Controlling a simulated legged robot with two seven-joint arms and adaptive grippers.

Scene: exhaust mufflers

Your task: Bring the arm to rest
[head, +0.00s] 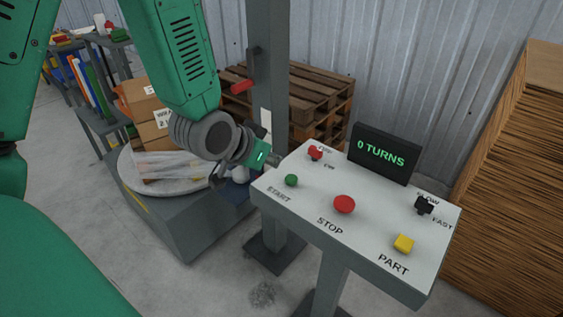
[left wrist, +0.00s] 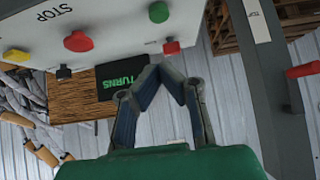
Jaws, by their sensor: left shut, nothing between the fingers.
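My left arm comes in from the upper left of the head view. Its gripper (head: 275,160) is at the left back edge of the white control panel (head: 312,198), near the green START button (head: 291,180) and the red switch (head: 315,153). In the left wrist view the two fingers (left wrist: 165,72) meet at their tips, with nothing between them. I cannot tell from the pictures whether the fingers touch the panel. My right gripper is not in view.
The panel also carries a red STOP button (head: 344,204), a yellow PART button (head: 403,243), a black knob (head: 424,205) and a display (head: 385,153) reading 0 TURNS. A turntable (head: 125,170) bears wrapped boxes (head: 155,120). A grey post (head: 268,60), pallets (head: 315,90) and a cardboard stack (head: 515,170) stand around.

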